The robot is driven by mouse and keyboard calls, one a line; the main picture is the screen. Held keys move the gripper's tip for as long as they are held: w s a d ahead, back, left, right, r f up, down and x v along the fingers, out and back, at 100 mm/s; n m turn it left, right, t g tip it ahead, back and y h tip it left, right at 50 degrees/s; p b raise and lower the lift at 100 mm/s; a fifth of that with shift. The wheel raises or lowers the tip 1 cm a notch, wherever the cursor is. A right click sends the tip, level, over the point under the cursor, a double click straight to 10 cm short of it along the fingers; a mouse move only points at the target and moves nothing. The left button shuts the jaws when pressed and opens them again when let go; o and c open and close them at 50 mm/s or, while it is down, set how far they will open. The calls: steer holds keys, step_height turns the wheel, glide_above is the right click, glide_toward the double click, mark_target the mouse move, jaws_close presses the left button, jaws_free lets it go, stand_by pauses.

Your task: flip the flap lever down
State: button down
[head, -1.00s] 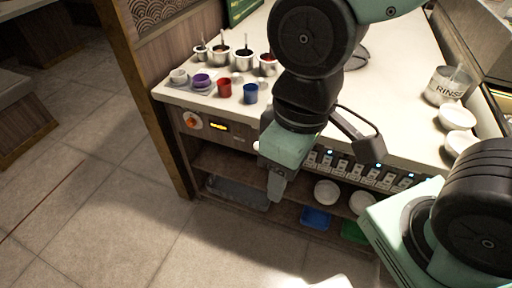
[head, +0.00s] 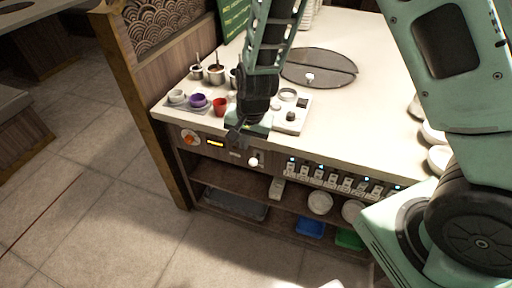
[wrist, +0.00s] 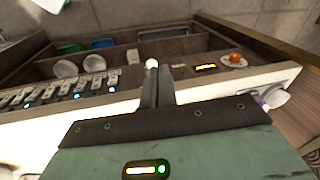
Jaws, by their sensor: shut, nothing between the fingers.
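A white ball-ended knob (head: 253,160) sticks out of the wooden front panel under the counter edge, right of the yellow display; it looks like the flap lever. My gripper (head: 236,138) is at the counter's front edge, just above and left of this knob. In the wrist view the shut fingers (wrist: 157,85) point at the panel, and the white knob (wrist: 152,63) shows right at their tips. I cannot tell whether they touch it. The fingers hold nothing.
An orange-red dial (head: 190,137) and a lit display (head: 215,142) sit left on the panel. A row of labelled switches (head: 330,180) runs right. Cups (head: 220,106) and a white board (head: 291,118) stand on the counter near my arm. Shelves with bowls (head: 320,203) lie below.

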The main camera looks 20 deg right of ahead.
mark_target(256, 159)
steer(key=w+d+f+m+t+h, duration=0.1)
steer(key=w+d+f+m, duration=0.2)
steer(key=w+d+f, duration=0.1)
steer(key=shift+w+d+f+h+p, duration=0.25)
steer(key=shift+d+p, duration=0.2)
steer(key=shift+d, duration=0.4)
steer(key=p+x, duration=0.1)
steer(key=x, duration=0.9)
steer(key=shift+s, duration=0.1)
